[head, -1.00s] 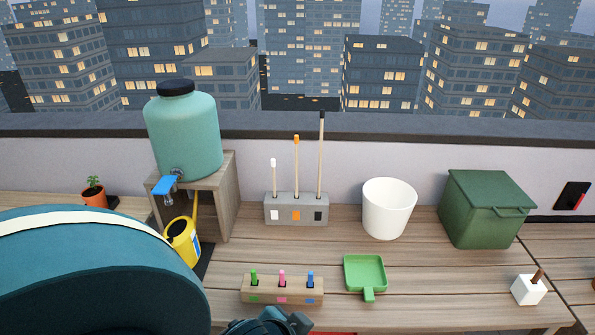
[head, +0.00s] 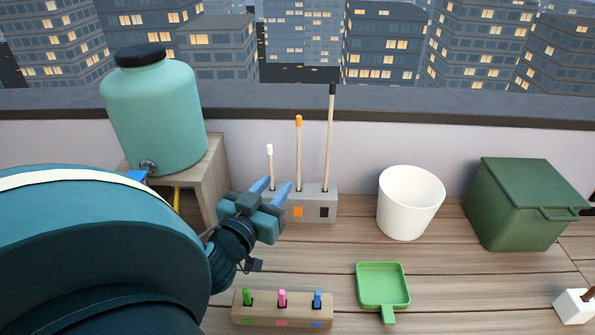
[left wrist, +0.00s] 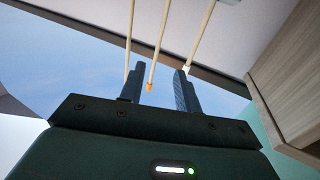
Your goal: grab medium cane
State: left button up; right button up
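The medium cane (head: 298,152), orange-tipped, stands upright in the grey block (head: 322,205) between the short white-tipped cane (head: 270,168) and the tall black-tipped cane (head: 330,135). My left gripper (head: 272,188) is open and empty in front of the block's left end, low and left of the medium cane. It hides the block's left part. In the left wrist view, the orange tip of the medium cane (left wrist: 149,87) shows between the two spread fingers (left wrist: 159,84), nearer the left one; contact cannot be told. My right gripper is not in view.
A wooden block with green, pink and blue pegs (head: 282,310) and a green dustpan (head: 383,285) lie in front. A white bucket (head: 410,205) and a green bin (head: 525,205) stand right. A teal water tank (head: 155,110) on a wooden stand (head: 208,180) is left.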

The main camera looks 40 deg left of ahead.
aim_at(298, 161)
pick_arm(q)
jog(key=shift+d+f+p+x, duration=0.1)
jog(key=shift+p+x, duration=0.35)
jog(key=shift+x, duration=1.75)
jog(key=shift+d+f+p+x, duration=0.1)
jog(key=shift+p+x, duration=0.3)
jog(key=shift+x, duration=1.8)
jog(key=shift+d+f+p+x, duration=0.1)
jog(key=shift+p+x, duration=0.35)
jog(key=shift+x, duration=1.75)
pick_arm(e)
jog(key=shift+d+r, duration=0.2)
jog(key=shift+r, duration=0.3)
pick_arm(q)
grip_shut()
